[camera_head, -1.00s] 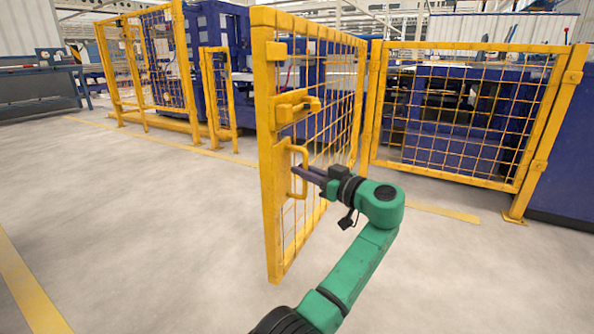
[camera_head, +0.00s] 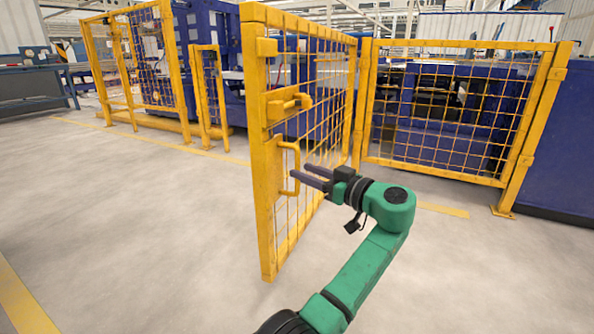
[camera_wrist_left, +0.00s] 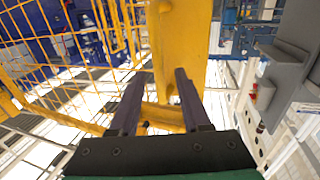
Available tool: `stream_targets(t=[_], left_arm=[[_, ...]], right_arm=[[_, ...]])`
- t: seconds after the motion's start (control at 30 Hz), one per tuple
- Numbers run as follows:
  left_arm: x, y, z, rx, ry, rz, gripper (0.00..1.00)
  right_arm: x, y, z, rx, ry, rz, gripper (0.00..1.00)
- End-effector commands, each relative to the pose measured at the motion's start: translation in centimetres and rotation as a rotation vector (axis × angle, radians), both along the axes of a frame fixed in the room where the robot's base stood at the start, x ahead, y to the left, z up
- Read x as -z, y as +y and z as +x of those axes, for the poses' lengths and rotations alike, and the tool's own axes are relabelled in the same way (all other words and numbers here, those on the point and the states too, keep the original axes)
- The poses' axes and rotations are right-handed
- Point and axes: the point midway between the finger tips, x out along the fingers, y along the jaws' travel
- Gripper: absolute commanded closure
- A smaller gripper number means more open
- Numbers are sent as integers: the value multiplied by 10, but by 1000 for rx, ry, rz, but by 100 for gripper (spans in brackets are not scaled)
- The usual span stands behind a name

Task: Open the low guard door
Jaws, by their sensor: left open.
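The low guard door (camera_head: 262,215) is a yellow frame with wire mesh. It stands swung out at an angle from the fence, its free edge toward me. A yellow loop handle (camera_head: 295,168) is on its frame, below a yellow latch block (camera_head: 290,105). My left gripper (camera_head: 302,172) is open, its dark fingertips at the handle's right side. Whether they touch it I cannot tell. In the left wrist view, the two fingers (camera_wrist_left: 160,88) are spread in front of the yellow door post (camera_wrist_left: 182,40). My right gripper is not in view.
A yellow mesh fence panel (camera_head: 455,120) stands to the right of the door. Another guard section (camera_head: 150,60) stands at the left. Blue machinery (camera_head: 213,60) is behind the fence. The grey floor (camera_head: 130,220) left of the door is clear.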

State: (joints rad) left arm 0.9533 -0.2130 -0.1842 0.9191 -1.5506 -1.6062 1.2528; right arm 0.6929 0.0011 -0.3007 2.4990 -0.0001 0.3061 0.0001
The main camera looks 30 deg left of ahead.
Motion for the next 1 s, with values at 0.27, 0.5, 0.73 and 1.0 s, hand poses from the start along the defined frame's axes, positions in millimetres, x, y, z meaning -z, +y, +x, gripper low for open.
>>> stream_targets(t=[0.27,0.5,0.73,1.0], left_arm=[[1,-80,-21,1,0,0,53],[0,-106,-28,-3,0,0,53],[0,-106,-28,-3,0,0,53],[30,-91,-10,90,142,-52,53]], right_arm=[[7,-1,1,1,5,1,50],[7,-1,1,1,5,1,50],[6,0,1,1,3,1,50],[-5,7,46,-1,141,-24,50]])
